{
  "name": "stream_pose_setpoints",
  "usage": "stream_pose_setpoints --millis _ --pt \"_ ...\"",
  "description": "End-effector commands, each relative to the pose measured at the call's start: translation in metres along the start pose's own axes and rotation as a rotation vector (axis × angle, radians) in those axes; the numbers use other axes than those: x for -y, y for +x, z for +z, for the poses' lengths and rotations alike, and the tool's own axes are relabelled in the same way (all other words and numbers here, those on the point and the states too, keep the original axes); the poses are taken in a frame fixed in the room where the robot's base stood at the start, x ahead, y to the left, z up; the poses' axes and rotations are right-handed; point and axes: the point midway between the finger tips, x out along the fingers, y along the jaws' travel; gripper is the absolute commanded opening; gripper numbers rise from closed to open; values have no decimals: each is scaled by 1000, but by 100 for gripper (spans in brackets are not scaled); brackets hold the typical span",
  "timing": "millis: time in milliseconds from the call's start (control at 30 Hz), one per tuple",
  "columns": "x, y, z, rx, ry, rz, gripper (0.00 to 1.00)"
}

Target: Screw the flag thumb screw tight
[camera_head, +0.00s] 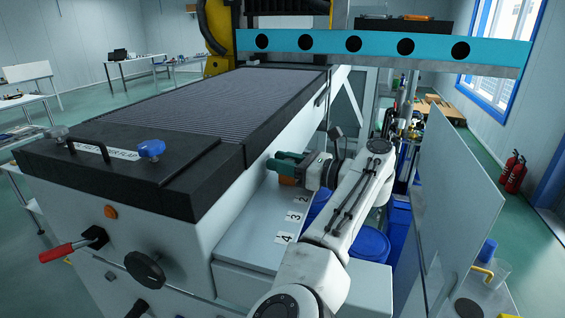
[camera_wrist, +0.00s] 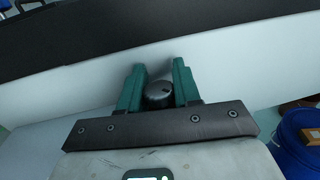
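My gripper (camera_head: 283,160) has green fingers and is beside the white side face of the large machine, above a grey shelf. In the wrist view my gripper (camera_wrist: 159,65) has its two fingers apart, with white panel showing between the tips. A dark rounded knob (camera_wrist: 158,95) shows between the fingers, near their bases. It may be the flag thumb screw, but no flag shape can be made out. I cannot tell whether the fingers touch it. In the head view the gripper hides this spot. A small orange part (camera_head: 288,181) shows just under the fingers.
The shelf (camera_head: 245,235) carries number labels. Blue drums (camera_head: 370,245) stand to the right of my arm. The machine has a blue knob (camera_head: 151,148), a red lever (camera_head: 57,252) and a black knob (camera_head: 145,268).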

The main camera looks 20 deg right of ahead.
Motion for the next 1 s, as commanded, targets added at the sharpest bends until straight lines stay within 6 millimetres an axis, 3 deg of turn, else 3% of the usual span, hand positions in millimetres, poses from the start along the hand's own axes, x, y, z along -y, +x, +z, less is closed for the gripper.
stream_pose_setpoints --millis 333,667,1000 --pt "0 0 0 0 0 0 0" --pt "0 0 1 0 0 -42 0" --pt "2 1 1 -1 0 -268 0"
